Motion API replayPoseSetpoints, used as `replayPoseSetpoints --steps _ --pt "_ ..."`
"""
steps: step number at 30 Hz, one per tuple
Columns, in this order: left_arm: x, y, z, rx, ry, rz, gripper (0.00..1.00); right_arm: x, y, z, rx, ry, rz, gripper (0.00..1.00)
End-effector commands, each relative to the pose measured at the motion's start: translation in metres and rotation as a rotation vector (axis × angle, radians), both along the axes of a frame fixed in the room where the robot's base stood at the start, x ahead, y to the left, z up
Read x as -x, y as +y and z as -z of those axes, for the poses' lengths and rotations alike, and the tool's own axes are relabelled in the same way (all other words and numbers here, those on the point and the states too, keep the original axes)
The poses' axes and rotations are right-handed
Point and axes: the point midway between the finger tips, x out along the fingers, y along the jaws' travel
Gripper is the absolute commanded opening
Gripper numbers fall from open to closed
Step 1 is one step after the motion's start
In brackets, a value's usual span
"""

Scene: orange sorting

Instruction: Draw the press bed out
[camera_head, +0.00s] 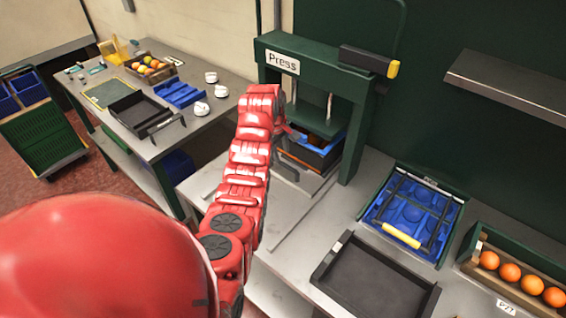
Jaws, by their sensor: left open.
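The green press (358,131), labelled "Press", stands at the back of the grey worktop. Its bed lies low between the posts; a dark crate (322,159) with a blue lining and something orange inside sits there under the press head. My red left arm reaches up from the lower left. Its gripper (288,133) is at the front left of the press opening, close to the crate, and is open. The arm hides part of the bed's left side; I cannot tell whether the fingers touch anything. My right gripper is out of view.
A black tray (375,284), a blue moulded tray (408,208) with a yellow handle and a crate of oranges (478,274) stand to the right. A side table (208,128) holds trays and white items. The worktop before the press looks clear.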

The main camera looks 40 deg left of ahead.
Motion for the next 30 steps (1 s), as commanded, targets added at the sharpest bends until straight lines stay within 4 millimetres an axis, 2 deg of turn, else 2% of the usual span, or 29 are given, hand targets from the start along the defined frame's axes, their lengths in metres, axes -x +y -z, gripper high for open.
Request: replayPoseSetpoints --steps 1,4,12,25,30 --pt "-0.001 -0.001 0.003 0.004 0.005 0.000 0.49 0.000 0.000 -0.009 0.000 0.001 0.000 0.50" --pt "-0.004 -0.002 0.021 0.004 0.006 0.001 0.49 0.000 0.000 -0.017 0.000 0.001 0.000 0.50" --pt "-0.010 -0.001 0.046 0.002 0.002 0.000 0.49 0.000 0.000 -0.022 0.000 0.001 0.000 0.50" --pt "-0.011 0.000 0.053 -0.001 -0.002 0.001 0.49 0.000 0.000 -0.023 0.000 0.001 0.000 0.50" --pt "-0.011 -0.001 0.053 0.000 -0.001 0.001 0.19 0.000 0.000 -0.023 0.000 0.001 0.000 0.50"
